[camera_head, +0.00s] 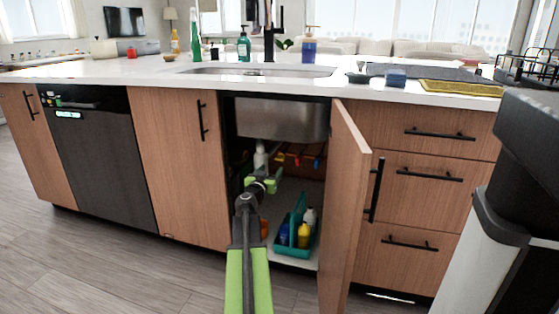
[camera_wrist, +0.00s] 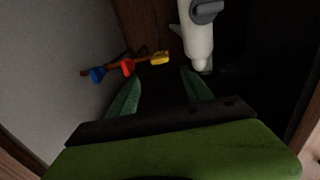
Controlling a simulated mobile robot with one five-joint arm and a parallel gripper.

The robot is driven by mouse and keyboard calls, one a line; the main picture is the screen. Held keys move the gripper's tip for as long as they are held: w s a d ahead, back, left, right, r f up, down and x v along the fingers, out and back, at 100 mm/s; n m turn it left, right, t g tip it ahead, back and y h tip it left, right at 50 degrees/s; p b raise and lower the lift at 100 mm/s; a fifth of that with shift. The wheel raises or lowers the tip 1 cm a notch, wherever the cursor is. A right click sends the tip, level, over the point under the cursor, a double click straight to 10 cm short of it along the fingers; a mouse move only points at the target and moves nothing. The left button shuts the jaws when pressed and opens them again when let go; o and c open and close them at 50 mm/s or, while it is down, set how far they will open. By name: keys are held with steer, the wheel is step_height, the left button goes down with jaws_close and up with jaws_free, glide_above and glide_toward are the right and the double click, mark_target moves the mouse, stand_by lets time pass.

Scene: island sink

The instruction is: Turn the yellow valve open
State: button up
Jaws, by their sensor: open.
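The yellow valve (camera_wrist: 160,57) shows in the wrist view, just beyond and between my fingertips, with a small gap before it. It sits at one end of a brown pipe, beside a red valve (camera_wrist: 128,67) and a blue valve (camera_wrist: 98,74). In the head view the yellow valve (camera_head: 280,157) is small and dim, under the sink at the back of the open cabinet. My gripper (camera_head: 265,181) reaches into the cabinet, open and empty. Its green fingers (camera_wrist: 162,77) also show spread in the wrist view, apart from the valve.
A white pipe or bottle-like part (camera_wrist: 199,35) with a grey knob is close to the yellow valve. A teal caddy (camera_head: 283,248) with bottles stands on the cabinet floor. The open door (camera_head: 345,205) bounds the right side, and the sink basin (camera_head: 283,120) hangs above.

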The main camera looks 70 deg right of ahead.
mark_target(279, 159)
steer(key=d, duration=1.2)
steer(key=shift+w+d, duration=0.1)
steer(key=shift+w, duration=0.2)
steer(key=shift+c, duration=0.2)
steer(key=c, duration=1.2)
steer(key=shift+d, duration=0.1)
jaws_close()
